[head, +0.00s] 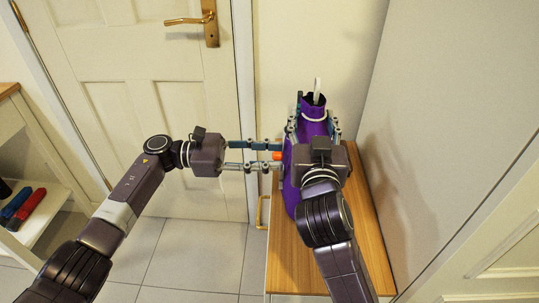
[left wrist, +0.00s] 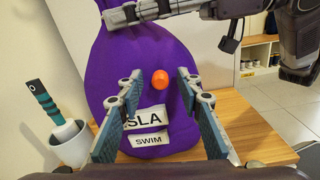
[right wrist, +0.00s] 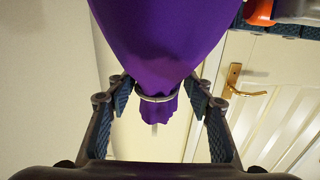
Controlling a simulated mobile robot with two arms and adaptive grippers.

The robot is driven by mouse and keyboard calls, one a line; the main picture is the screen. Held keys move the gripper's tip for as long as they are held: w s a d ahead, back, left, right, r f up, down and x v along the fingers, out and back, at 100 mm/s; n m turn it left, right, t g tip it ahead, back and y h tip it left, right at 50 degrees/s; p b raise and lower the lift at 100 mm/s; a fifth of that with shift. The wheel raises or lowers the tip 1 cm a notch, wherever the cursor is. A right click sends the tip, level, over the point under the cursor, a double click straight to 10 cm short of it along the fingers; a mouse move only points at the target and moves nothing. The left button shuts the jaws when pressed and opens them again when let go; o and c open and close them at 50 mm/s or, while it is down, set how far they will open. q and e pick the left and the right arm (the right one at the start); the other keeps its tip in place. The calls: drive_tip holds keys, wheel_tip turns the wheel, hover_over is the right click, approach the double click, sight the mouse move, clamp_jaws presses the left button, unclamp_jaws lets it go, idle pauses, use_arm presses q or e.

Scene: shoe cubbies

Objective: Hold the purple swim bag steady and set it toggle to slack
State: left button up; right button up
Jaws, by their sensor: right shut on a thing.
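The purple swim bag (head: 290,190) stands upright on a wooden-topped bench, with its gathered neck at the top. It carries white labels reading "SLA" and "SWIM" in the left wrist view (left wrist: 125,60). A pale cord (right wrist: 157,98) rings the neck. The orange toggle (left wrist: 160,79) sits on the bag's side; it also shows in the head view (head: 277,156). My left gripper (head: 270,156) is open, its fingers pointing at the toggle, one to each side. My right gripper (right wrist: 158,84) is shut on the bag's neck; its arm hides part of the bag in the head view.
The bench (head: 287,262) stands against a plain wall panel (head: 430,130) on the right. A white door (head: 125,110) is behind. A white pot (left wrist: 70,145) with a teal-handled brush (left wrist: 44,100) stands left of the bag in the left wrist view. A shoe shelf (head: 40,215) is at far left.

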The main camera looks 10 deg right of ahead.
use_arm(q)
drive_tip(key=shift+c, duration=0.6)
clamp_jaws()
drive_tip(key=f, duration=0.2)
drive_tip(key=a+f, duration=0.1)
drive_tip(key=f, duration=0.2)
drive_tip(key=shift+w+a+f, duration=0.15)
drive_tip(key=shift+f, duration=0.15)
drive_tip(key=shift+o, duration=0.6)
unclamp_jaws()
